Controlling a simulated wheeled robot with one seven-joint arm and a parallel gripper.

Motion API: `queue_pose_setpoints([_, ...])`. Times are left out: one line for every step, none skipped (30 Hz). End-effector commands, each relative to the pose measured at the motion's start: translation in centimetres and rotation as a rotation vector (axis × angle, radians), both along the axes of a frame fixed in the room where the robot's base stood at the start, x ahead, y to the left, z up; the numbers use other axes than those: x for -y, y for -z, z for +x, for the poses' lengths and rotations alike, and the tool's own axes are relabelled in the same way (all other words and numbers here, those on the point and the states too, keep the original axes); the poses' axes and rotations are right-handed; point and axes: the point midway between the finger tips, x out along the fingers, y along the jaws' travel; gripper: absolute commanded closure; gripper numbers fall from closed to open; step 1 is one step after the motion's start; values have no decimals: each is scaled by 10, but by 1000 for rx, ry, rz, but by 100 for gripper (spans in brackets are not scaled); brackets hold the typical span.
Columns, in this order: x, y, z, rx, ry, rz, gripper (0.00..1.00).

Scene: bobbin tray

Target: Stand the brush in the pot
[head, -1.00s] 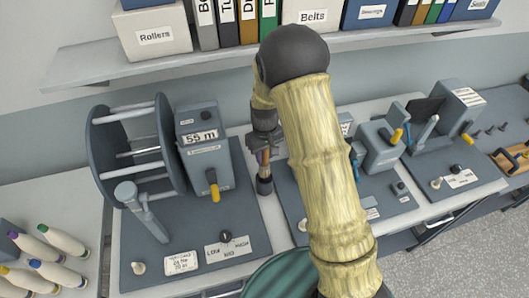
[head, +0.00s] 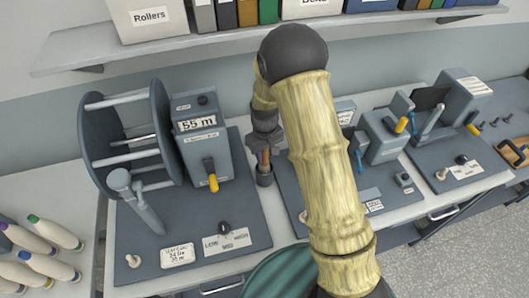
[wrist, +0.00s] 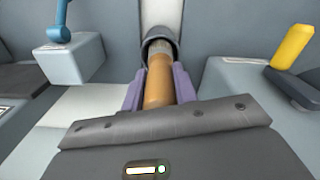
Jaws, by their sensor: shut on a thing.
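My gripper (head: 264,158) is shut on the brush, with a finger on each side of its handle. The brush's orange-brown handle (wrist: 159,82) shows between the purple-grey fingers in the wrist view, with a grey band at its far end. The small dark pot (head: 264,178) stands on the bench directly below my gripper. In the wrist view the pot's dark rim (wrist: 157,33) curves around the far end of the brush. The brush looks roughly upright, its lower end at the pot's mouth; how deep it reaches is hidden.
A grey winding machine with a large reel (head: 128,140) and a yellow-handled counter box (head: 201,140) stand left of the pot. Other grey devices (head: 382,140) stand to the right. A shelf (head: 170,50) runs behind. White bobbins (head: 40,235) lie at the lower left.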

Motion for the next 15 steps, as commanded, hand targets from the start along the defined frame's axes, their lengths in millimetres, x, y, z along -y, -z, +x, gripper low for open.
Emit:
queue_pose_setpoints([0,1,0,0,0,0,94])
queue_pose_setpoints([0,1,0,0,0,0,94])
queue_pose_setpoints([0,1,0,0,0,0,94])
queue_pose_setpoints([0,1,0,0,0,0,94])
queue_pose_setpoints([0,1,0,0,0,0,94])
queue_pose_setpoints([0,0,0,0,0,0,94])
queue_pose_setpoints([0,0,0,0,-1,0,94])
queue_pose_setpoints([-1,0,0,0,-1,0,94])
queue_pose_setpoints([-1,0,0,0,-2,0,68])
queue_pose_setpoints([-1,0,0,0,-2,0,62])
queue_pose_setpoints([-1,0,0,0,-2,0,56])
queue_pose_setpoints([-1,0,0,0,-3,0,48])
queue_pose_setpoints([-1,0,0,0,-3,0,46])
queue_pose_setpoints([-2,0,0,0,-3,0,46])
queue_pose_setpoints([-1,1,0,0,-3,0,46])
